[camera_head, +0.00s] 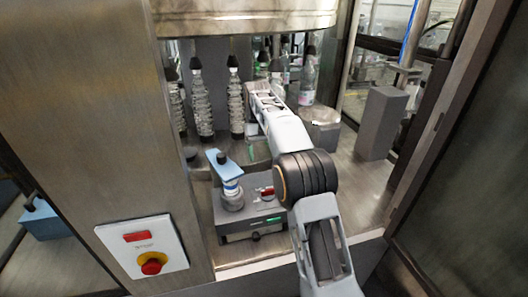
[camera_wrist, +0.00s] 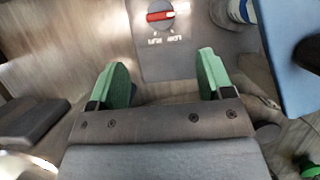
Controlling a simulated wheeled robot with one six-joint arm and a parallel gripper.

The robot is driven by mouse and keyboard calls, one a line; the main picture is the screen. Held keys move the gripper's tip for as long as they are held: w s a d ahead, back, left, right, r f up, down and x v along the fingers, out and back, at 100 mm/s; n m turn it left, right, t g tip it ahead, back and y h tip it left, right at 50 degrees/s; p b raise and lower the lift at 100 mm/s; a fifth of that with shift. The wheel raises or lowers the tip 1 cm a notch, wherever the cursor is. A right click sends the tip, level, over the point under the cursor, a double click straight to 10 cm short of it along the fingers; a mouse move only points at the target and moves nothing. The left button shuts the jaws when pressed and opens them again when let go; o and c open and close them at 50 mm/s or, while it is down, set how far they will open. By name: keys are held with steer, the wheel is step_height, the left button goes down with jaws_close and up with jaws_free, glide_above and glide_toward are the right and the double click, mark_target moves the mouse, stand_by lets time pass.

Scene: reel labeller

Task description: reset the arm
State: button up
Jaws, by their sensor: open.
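My arm (camera_head: 287,130) reaches from the bottom of the head view up into the machine, bent at a black ringed joint (camera_head: 305,178). My gripper (camera_wrist: 164,78) shows in the wrist view with its two green-padded fingers well apart and nothing between them. Beyond the fingertips is a dark grey panel with a red rotary knob (camera_wrist: 160,15), and the gripper is apart from the knob. In the head view the fingers are mostly hidden behind the arm.
A grey control box (camera_head: 255,225) with a blue lever (camera_head: 225,165) stands left of my arm. Bottles (camera_head: 307,80) and ribbed columns (camera_head: 201,105) stand behind. A grey post (camera_head: 381,122) is at right. A steel pillar with a red stop button (camera_head: 151,263) is at left.

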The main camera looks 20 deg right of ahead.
steer(key=shift+t, duration=0.9)
steer(key=x, duration=0.3)
steer(key=w+x, duration=0.1)
steer(key=x, duration=0.2)
steer(key=shift+w+f, duration=0.15)
steer(key=shift+f, duration=0.15)
steer(key=s+f+t+b, duration=0.1)
steer(key=s+t+b, duration=0.3)
steer(key=s, duration=2.1)
steer(key=t, duration=0.3)
steer(key=shift+s+d+f, duration=0.2)
steer(key=shift+s+d, duration=0.05)
steer(key=shift+s, duration=0.05)
steer(key=shift+c, duration=0.5)
